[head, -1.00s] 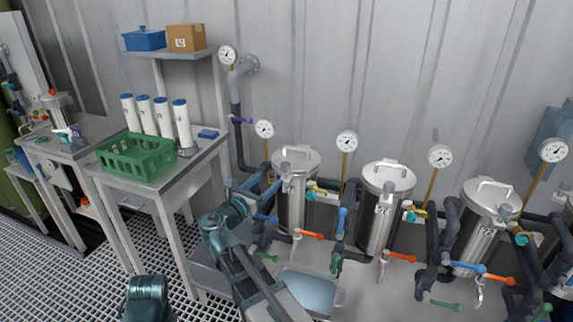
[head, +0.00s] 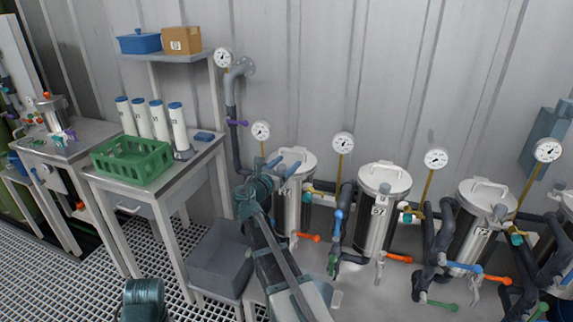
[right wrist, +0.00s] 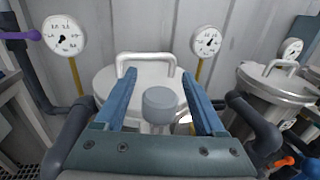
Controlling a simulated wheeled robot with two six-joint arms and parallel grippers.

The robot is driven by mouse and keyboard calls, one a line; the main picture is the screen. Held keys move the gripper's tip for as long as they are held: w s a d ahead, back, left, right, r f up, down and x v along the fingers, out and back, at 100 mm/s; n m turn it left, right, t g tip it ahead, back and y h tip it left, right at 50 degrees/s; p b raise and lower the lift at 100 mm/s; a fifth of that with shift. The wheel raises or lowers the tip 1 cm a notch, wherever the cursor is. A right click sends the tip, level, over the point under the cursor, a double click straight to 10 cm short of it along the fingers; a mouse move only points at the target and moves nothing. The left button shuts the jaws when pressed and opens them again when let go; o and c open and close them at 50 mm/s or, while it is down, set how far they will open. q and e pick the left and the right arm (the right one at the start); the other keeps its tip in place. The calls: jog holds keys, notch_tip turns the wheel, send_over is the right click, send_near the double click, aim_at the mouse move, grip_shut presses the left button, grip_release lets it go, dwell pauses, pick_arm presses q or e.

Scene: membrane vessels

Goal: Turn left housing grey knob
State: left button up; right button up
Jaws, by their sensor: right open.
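The left housing (head: 307,211) is a steel vessel with a pale lid and an arched handle, partly hidden behind my right arm in the head view. Its grey knob (right wrist: 159,104) is a short round cap at the lid's near edge in the right wrist view. My right gripper (head: 289,162) is open at this lid. In the right wrist view its two blue fingers (right wrist: 159,76) appear on either side of the knob, with gaps at both sides. I cannot tell whether the fingers are level with the knob or above it. My left gripper is not in view.
More steel housings (head: 382,215) stand to the right, with dark pipes and coloured valve handles. Gauges (head: 343,144) on yellow stems rise behind them. A purple-handled pipe (head: 234,120) runs down the wall at left. A table with a green crate (head: 131,163) stands further left.

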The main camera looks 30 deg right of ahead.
jog(key=shift+d, duration=0.1)
grip_shut()
dwell(0.4)
